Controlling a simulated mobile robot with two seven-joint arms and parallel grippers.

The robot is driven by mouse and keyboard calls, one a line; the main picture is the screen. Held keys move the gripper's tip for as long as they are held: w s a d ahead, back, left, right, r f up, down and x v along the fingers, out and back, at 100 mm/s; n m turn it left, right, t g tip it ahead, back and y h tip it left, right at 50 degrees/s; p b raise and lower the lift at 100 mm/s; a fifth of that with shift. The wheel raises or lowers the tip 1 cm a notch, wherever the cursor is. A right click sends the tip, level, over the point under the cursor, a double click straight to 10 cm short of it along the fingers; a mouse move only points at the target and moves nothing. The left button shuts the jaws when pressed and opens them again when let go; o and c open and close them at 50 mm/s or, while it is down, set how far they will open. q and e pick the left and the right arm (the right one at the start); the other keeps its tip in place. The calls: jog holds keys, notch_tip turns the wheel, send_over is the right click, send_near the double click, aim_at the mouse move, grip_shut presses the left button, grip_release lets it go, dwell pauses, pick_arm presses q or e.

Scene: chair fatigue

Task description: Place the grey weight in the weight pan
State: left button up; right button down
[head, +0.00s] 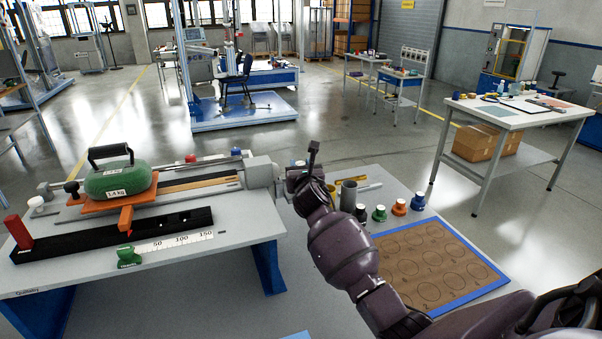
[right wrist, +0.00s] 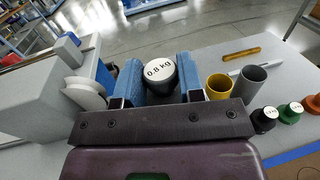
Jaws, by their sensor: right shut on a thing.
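My right gripper (head: 302,172) is above the bench's right part in the head view. In the right wrist view its two blue fingers (right wrist: 159,75) are shut on a dark grey weight (right wrist: 160,70) with a white top marked 0.8 kg. The weight is upright; in the head view my arm mostly hides it. An orange pan (head: 98,207) sits at the left on the long apparatus, and a green 1.4 kg weight (head: 118,181) with a black handle rests on it. I take this as the weight pan. My left gripper is not in view.
A yellow cup (right wrist: 219,86) and a grey tube (right wrist: 250,80) stand just right of the gripper. Several coloured weights (head: 399,207) stand beyond them near a brown board (head: 425,262) with circles. The apparatus's grey block (head: 262,172) is close on the left.

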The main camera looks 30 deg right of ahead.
jog(key=shift+f, duration=0.5)
jog(key=shift+f, duration=0.2)
jog(key=c, duration=0.7)
grip_release()
jog(key=shift+c, duration=0.2)
jog(key=shift+r, duration=0.1)
jog(key=v, duration=1.2)
